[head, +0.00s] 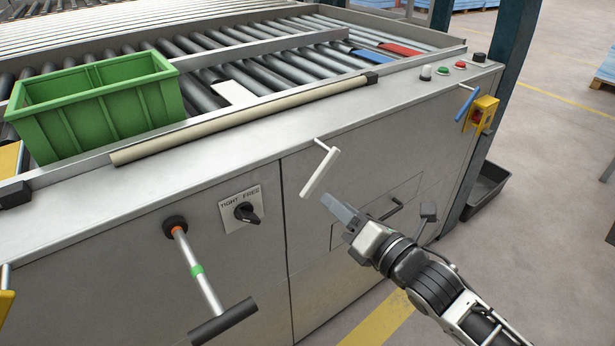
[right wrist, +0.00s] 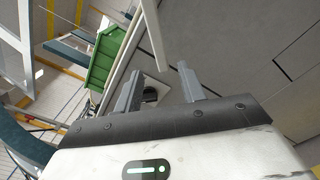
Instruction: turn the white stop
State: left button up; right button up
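The white stop (head: 320,173) is a slim white bar on a thin pin at the front face of the grey machine. It hangs slanted, its lower end toward the lower left. My right gripper (head: 334,206) is just to the lower right of it in the head view. In the right wrist view the gripper (right wrist: 159,72) is open, fingers apart. The stop (right wrist: 156,36) comes down from the top there, its end appearing between the fingertips. I cannot tell whether it touches them. My left gripper is not in view.
A blue stop (head: 466,104) hangs farther right by a yellow switch box (head: 482,115). A black TIGHT/FREE knob (head: 246,213) and a T-handle (head: 205,285) are on the front to the left. A green crate (head: 95,115) stands on the machine top.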

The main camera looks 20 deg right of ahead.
aim_at(314, 185)
jog(key=x, duration=1)
jog(key=shift+w+a+f, duration=0.1)
jog(key=shift+w, duration=0.1)
grip_shut()
